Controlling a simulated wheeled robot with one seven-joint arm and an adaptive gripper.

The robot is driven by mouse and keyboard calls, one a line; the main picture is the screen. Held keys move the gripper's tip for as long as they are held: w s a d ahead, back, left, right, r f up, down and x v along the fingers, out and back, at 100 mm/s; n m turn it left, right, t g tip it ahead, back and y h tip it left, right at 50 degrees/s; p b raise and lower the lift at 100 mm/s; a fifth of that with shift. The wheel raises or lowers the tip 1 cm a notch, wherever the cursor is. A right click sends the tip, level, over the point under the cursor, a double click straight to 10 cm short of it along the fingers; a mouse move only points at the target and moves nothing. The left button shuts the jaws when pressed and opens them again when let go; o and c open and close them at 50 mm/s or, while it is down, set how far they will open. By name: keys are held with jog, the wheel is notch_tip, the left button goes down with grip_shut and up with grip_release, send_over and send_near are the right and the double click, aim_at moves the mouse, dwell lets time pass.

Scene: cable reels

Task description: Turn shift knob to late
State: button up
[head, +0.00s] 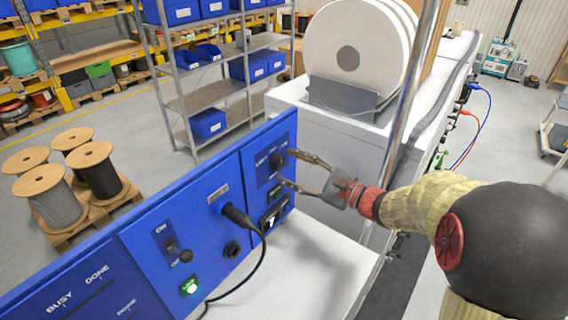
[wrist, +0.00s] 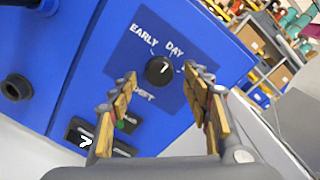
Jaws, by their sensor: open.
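The shift knob (wrist: 158,71) is a round black dial with a white mark, on a dark blue plate of the blue panel (wrist: 100,60). EARLY and DAY are printed above it. A label at lower left is partly covered by a finger and seems to end in "GHT". I see no LATE label; my right finger covers part of the plate. The white mark seems to point up, roughly toward DAY. My gripper (wrist: 160,73) is open, its wood-coloured pads either side of the knob, apparently not touching it. In the head view my gripper (head: 286,168) faces the knob (head: 276,162).
Left of the knob, a black plug with cable (head: 236,215), a toggle lever (head: 184,255) and a green lit button (head: 190,287) stick out of the panel. A thin metal post (head: 408,100) stands close to my arm. A white reel (head: 352,55) sits behind.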

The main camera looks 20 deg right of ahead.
jog(key=shift+x, duration=1.35)
jog(key=shift+c, duration=1)
jog(key=c, duration=1)
jog(key=shift+o, duration=0.2)
jog(key=shift+m, duration=0.3)
jog(key=m+p, duration=0.3)
jog(key=m, duration=0.2)
jog(key=shift+r+m, duration=0.1)
jog(key=shift+m, duration=0.2)
jog(key=m+p, duration=0.4)
jog(key=m, duration=0.1)
jog(key=shift+m+t+p, duration=0.3)
jog(key=shift+m, duration=0.1)
